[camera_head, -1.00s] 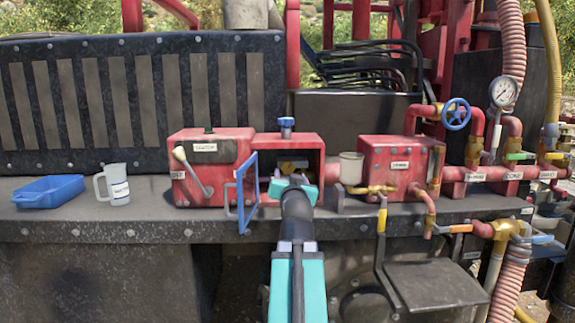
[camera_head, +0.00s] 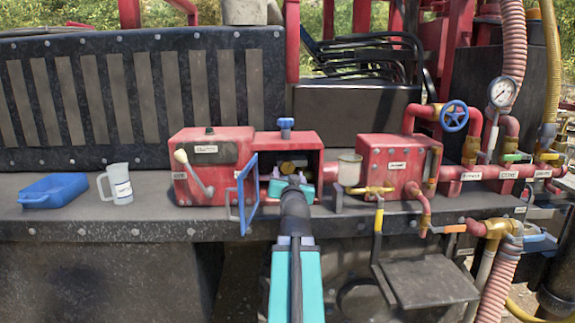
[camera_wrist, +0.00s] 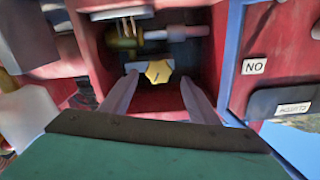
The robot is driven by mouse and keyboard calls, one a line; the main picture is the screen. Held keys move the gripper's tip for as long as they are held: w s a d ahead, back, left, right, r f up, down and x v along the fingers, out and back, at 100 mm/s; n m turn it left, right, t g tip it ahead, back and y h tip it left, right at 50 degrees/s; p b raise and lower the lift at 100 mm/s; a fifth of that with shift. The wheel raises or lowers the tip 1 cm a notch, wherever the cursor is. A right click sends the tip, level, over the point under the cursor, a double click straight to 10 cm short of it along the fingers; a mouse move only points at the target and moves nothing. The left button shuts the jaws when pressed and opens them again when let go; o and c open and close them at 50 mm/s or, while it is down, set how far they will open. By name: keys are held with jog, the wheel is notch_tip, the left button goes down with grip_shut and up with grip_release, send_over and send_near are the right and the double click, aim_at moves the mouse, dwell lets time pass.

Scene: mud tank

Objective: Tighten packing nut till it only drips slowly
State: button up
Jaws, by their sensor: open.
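A brass packing nut (camera_wrist: 158,71) with a dark mark on its face sits inside an open-fronted red housing (camera_head: 270,140). Behind it in the wrist view are a brass fitting (camera_wrist: 122,42) and a pale rod (camera_wrist: 178,33). In the head view, brass (camera_head: 293,167) shows inside the housing, just beyond my gripper (camera_head: 291,180). My gripper also shows in the wrist view (camera_wrist: 157,88). Its two fingers are apart, one on each side below the nut, with nothing between them. I cannot tell whether they touch it. No drip can be made out.
A blue-framed door (camera_head: 247,193) stands open left of the housing. A white cup (camera_head: 350,169) and a red box (camera_head: 398,160) with brass pipework are close on the right. A blue tray (camera_head: 52,190) and a pale jug (camera_head: 120,184) stand farther left on the deck.

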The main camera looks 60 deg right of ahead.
aim_at(287, 169)
jog(key=shift+w+d+r+p, duration=0.15)
jog(key=shift+d+p, duration=0.35)
jog(key=shift+p, duration=1.65)
jog(key=shift+f+p+x, duration=0.2)
jog(key=shift+p+x, duration=0.3)
jog(key=shift+x, duration=2.3)
jog(key=shift+c, duration=0.3)
jog(key=c, duration=1)
jog(key=shift+m, duration=0.4)
jog(key=m+p, duration=0.1)
jog(key=m, duration=0.2)
jog(key=shift+m+p, duration=0.75)
jog(key=shift+m, duration=1.15)
